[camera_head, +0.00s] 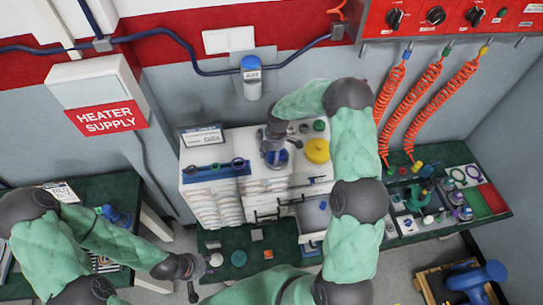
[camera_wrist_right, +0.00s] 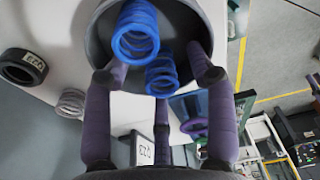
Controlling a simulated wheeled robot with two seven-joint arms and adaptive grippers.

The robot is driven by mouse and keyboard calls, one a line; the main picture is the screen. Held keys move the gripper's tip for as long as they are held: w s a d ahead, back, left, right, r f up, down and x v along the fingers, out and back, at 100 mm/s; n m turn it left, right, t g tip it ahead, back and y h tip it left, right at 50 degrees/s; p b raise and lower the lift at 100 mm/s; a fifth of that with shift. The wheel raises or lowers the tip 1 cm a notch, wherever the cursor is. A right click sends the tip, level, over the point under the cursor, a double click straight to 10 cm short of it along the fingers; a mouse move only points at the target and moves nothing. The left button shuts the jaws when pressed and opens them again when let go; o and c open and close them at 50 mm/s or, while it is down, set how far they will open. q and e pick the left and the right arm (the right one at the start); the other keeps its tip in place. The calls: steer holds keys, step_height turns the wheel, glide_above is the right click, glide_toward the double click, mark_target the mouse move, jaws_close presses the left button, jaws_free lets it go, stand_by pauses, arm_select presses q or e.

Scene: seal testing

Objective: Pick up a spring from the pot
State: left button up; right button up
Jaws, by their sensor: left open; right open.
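Blue coil springs (camera_wrist_right: 137,32) stand in a grey round pot (camera_wrist_right: 100,40) in the right wrist view. A second blue spring (camera_wrist_right: 161,78) shows lower in the pot. My right gripper (camera_wrist_right: 157,70) is open at the pot's mouth, its purple fingers spread around the springs; I cannot tell whether they touch anything. In the head view, the right gripper (camera_head: 276,142) is above the pot on the white cabinet top and partly hides it. My left gripper (camera_head: 190,278) is open and empty, low at the left, far from the pot.
A black ring (camera_wrist_right: 22,66) and a pale coil (camera_wrist_right: 71,103) lie beside the pot. A yellow round item (camera_head: 317,150) stands right of it on the cabinet. A blue rack with rings (camera_head: 215,170) is at the left. A drawer (camera_head: 313,215) is open below.

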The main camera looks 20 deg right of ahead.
steer(key=shift+f, duration=0.3)
steer(key=c, duration=1.1)
steer(key=shift+o, duration=0.2)
steer(key=shift+r, duration=0.15)
